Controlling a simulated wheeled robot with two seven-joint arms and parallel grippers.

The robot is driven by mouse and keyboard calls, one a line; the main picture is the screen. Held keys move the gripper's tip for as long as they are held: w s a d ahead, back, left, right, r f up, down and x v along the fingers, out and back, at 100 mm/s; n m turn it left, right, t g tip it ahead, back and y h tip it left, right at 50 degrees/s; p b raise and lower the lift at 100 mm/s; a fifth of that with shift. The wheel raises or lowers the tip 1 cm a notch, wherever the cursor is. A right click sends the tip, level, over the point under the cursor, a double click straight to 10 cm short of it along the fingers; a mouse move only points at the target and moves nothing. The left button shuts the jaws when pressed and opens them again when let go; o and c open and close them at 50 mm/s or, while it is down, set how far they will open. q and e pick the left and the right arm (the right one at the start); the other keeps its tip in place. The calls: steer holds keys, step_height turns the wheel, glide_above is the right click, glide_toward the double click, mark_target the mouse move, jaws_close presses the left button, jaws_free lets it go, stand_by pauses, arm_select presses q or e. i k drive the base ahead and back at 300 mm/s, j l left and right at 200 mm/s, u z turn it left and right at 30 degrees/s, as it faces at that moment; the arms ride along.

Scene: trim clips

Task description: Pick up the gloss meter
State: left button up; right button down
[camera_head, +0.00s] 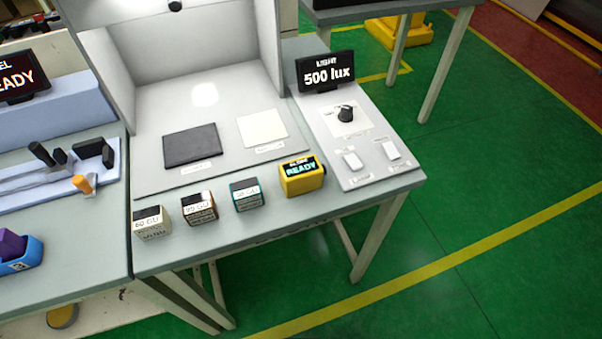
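A yellow box-shaped device (302,177) stands near the front edge of the table, its dark screen reading READY under a smaller line that is hard to read. It looks like the gloss meter. Left of it, apart from it and in a row, are three small blocks: a teal one (246,195), a brown one (199,208) and a cream one (151,223), with labels that seem to end in GU. Neither of my grippers is in view, and nothing touches the yellow device.
Behind the row is a white light booth (195,70) with a dark panel (191,146) and a white panel (262,130). A 500 lux display (326,72), knob (346,114) and two switches stand at right. A blue bin (22,258) is at far left. The table's front strip (240,232) is bare.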

mark_target(305, 174)
steer(key=l+u, duration=0.15)
steer(key=u, duration=0.2)
steer(key=k+l+u, duration=0.1)
steer(key=u, duration=0.3)
steer(key=k+l+u, duration=0.1)
steer(key=u, duration=0.25)
